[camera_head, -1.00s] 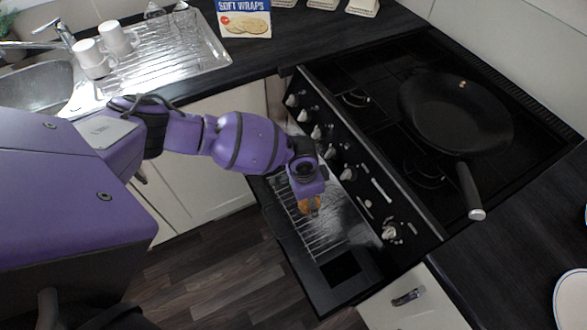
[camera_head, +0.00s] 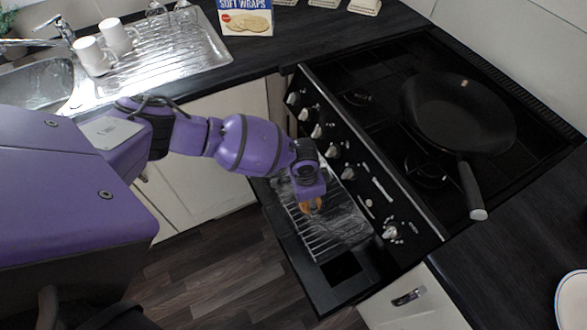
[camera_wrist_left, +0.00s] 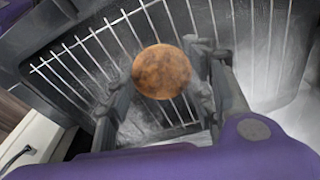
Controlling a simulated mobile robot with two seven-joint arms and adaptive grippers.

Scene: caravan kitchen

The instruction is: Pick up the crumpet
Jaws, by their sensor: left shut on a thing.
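The crumpet, round and browned, shows in the left wrist view (camera_wrist_left: 162,71) between the two fingers of my left gripper (camera_wrist_left: 160,85). The gripper is shut on it, with a finger at each side. In the head view my left gripper (camera_head: 312,203) points down over the pulled-out wire grill rack (camera_head: 325,243), and a small orange-brown part of the crumpet (camera_head: 311,206) shows at its fingertips. The rack bars run behind the crumpet in the wrist view; I cannot tell how far above them it is. My right gripper does not show.
The black stove (camera_head: 400,125) with its knobs stands right beside the arm. A frying pan (camera_head: 455,112) sits on it, handle toward the front. A sink with white mugs (camera_head: 93,56) is at upper left. A soft wraps box (camera_head: 246,17) stands on the counter. The floor is clear.

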